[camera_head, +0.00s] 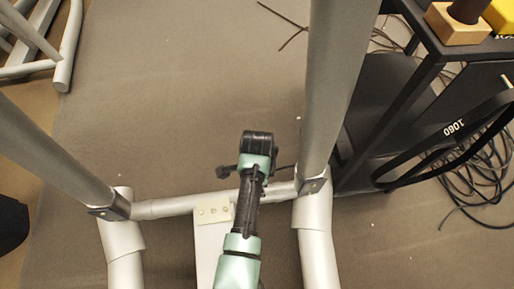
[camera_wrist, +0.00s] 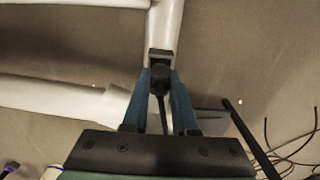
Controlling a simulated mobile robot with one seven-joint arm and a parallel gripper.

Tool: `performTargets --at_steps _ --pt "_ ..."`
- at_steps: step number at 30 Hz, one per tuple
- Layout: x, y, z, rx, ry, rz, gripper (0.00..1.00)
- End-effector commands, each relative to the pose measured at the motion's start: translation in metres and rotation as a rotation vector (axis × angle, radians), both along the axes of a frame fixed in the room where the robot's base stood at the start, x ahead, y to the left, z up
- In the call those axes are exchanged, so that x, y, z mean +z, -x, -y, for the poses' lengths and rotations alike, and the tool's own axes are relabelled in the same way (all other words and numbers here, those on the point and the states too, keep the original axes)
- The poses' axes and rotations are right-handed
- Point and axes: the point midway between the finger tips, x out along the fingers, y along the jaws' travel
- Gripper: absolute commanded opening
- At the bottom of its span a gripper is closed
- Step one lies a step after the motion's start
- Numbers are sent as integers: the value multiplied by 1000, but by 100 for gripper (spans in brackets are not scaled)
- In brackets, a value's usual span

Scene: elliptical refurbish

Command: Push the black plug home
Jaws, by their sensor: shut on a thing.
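In the wrist view, my gripper (camera_wrist: 159,72) has its two blue fingers closed on the sides of a black plug (camera_wrist: 160,79). A black cable (camera_wrist: 163,112) runs from the plug back between the fingers toward the palm. Just ahead of the plug is a dark, square-edged fitting (camera_wrist: 160,55) on a grey tube (camera_wrist: 165,22). The plug is in line with this fitting and appears to meet it; how deep it sits I cannot tell. In the head view, my wrist and gripper body (camera_head: 257,142) hide the fingers and the plug.
Thick grey frame tubes stand left (camera_head: 55,155) and right (camera_head: 338,85) of my arm, joined by a low crossbar (camera_head: 170,207). A black rack (camera_head: 420,120) stands at right, with loose cables (camera_head: 480,175) on the floor. Carpet (camera_head: 190,90) beyond the crossbar is mostly clear.

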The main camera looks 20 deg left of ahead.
Motion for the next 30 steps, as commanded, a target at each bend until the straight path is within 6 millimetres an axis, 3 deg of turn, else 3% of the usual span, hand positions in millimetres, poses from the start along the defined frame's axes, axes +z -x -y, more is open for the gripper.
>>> performTargets --at_steps 30 --pt "-9 0 0 0 0 0 0"
